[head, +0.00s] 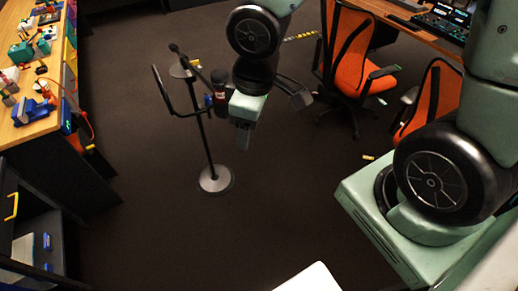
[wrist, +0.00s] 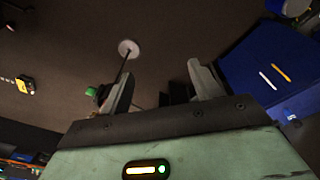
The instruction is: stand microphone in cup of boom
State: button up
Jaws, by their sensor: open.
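A thin black stand rises from a round pale base (head: 215,180), with a small disc (head: 181,69) and a dark bent boom arm (head: 160,90) near its top. A dark upright cylinder with a reddish lower part (head: 220,88), perhaps the microphone, is close to the stand's upper right, just left of my gripper (head: 243,138). I cannot tell whether it sits in a cup. In the wrist view my gripper (wrist: 163,90) has its fingers apart, with nothing clearly held. The stand's base (wrist: 128,48) lies beyond them, and a green-and-black thing (wrist: 92,91) shows beside the left finger.
A wooden bench (head: 30,128) with many small items is at the left, above an open drawer (head: 30,230). Orange chairs (head: 355,65) and a desk (head: 425,35) are at the right. The dark floor (head: 140,235) around the stand's base is mostly clear.

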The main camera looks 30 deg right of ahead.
jog(key=s+a+r, duration=0.2)
jog(key=s+r, duration=0.1)
jog(key=s, duration=0.2)
jog(key=s+a+r+m+g, duration=0.1)
jog(key=s+a+r, duration=0.1)
jog(key=s, duration=0.4)
jog(key=shift+s+r, duration=0.25)
jog(key=shift+r, duration=0.25)
jog(key=shift+a, duration=0.1)
notch_tip(320, 180, down, 13)
jog(key=b, duration=1.3)
jog(key=shift+f, duration=0.15)
